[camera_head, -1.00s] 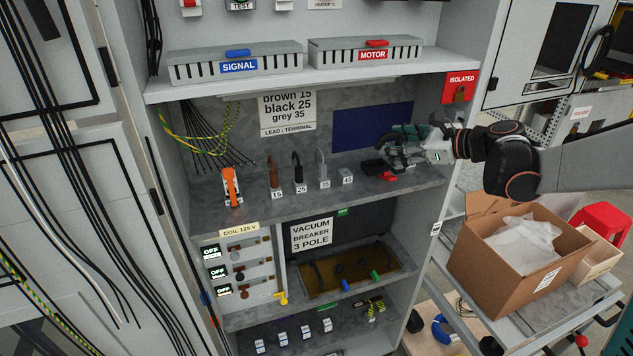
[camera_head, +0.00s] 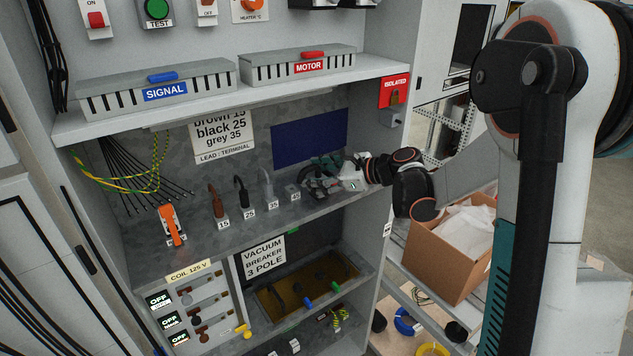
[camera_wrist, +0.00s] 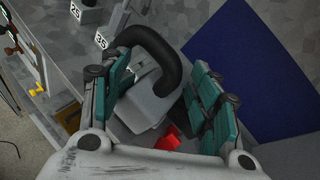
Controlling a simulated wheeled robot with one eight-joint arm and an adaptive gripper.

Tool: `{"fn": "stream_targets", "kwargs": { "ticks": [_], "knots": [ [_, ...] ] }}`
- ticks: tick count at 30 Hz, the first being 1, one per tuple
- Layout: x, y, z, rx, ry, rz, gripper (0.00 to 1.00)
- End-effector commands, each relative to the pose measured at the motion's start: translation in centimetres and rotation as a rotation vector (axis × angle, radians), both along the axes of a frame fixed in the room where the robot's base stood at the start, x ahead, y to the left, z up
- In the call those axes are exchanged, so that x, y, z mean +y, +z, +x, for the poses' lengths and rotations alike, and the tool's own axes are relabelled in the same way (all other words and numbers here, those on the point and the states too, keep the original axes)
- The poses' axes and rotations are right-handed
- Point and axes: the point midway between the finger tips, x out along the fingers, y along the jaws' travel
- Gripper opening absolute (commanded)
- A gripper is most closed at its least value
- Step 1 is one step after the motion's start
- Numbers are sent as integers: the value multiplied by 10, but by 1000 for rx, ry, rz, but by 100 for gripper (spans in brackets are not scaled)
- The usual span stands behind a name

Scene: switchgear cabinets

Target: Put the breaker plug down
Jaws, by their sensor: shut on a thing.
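The breaker plug, a grey block with a thick black curved part (camera_wrist: 150,100), sits between the teal finger pads of my gripper (camera_wrist: 160,88) in the wrist view. A small red part (camera_wrist: 168,138) shows just below it. In the head view my gripper (camera_head: 326,180) is low over the right part of the grey shelf (camera_head: 235,222), in front of the blue panel (camera_head: 310,138). The plug is mostly hidden there by the fingers. My gripper is shut on the plug. I cannot tell whether its underside touches the shelf.
Several lugs stand left of my gripper behind number tags, including a grey one (camera_head: 266,185) at 35. An orange-handled tool (camera_head: 172,226) is farther left. The SIGNAL box (camera_head: 160,92) and MOTOR box (camera_head: 300,64) are above. A cardboard box (camera_head: 455,255) stands outside at right.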

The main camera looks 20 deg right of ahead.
Motion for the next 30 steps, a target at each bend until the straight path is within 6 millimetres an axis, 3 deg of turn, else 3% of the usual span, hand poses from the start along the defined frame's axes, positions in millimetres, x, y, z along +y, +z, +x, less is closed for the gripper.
{"fn": "stream_targets", "kwargs": {
  "ticks": [4,14,15,17,30],
  "knots": [
    [0,-17,1,-1,0,1,22],
    [0,-20,0,-1,0,1,22],
    [0,-20,0,0,0,0,63],
    [0,-19,0,0,0,0,76],
    [0,-17,0,0,0,0,79]
  ]
}}
